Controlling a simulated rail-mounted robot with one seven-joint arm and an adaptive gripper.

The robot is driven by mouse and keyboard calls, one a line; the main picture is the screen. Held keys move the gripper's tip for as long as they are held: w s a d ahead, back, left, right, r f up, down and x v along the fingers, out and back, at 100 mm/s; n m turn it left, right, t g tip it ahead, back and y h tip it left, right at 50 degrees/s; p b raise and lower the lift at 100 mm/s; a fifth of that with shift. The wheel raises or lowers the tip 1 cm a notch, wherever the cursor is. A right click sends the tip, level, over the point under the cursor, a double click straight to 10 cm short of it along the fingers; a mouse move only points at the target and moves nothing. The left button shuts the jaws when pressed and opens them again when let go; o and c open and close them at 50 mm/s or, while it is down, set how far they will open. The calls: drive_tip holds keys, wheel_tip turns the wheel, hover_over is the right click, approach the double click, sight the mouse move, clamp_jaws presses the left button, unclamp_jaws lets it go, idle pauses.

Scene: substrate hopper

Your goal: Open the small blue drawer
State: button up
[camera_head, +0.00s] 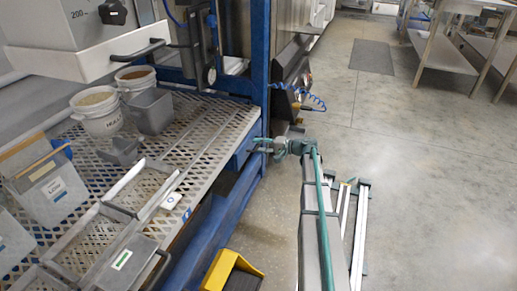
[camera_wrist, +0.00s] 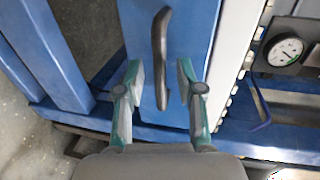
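The small blue drawer (camera_head: 240,153) sits under the edge of the mesh table, its front facing my gripper. In the wrist view its blue front (camera_wrist: 198,45) fills the upper middle, with a dark curved handle (camera_wrist: 162,55) on it. My gripper (camera_wrist: 160,78) is open. Its two green-grey fingers stand on either side of the handle's lower part, with visible gaps between handle and fingers. In the head view my gripper (camera_head: 258,145) is close to the drawer front; the drawer's interior is hidden and it appears closed.
The mesh table (camera_head: 200,130) carries white buckets (camera_head: 100,118), grey bins (camera_head: 152,110) and metal trays. A blue post (camera_head: 257,60) rises beside the drawer. A yellow bin (camera_head: 222,270) is on the floor below. Open floor (camera_head: 420,180) lies to the right. A round gauge (camera_wrist: 285,50) shows in the wrist view.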

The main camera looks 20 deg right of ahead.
drive_tip(key=shift+w+a, duration=0.2)
drive_tip(key=shift+w, duration=0.05)
clamp_jaws()
idle(0.3)
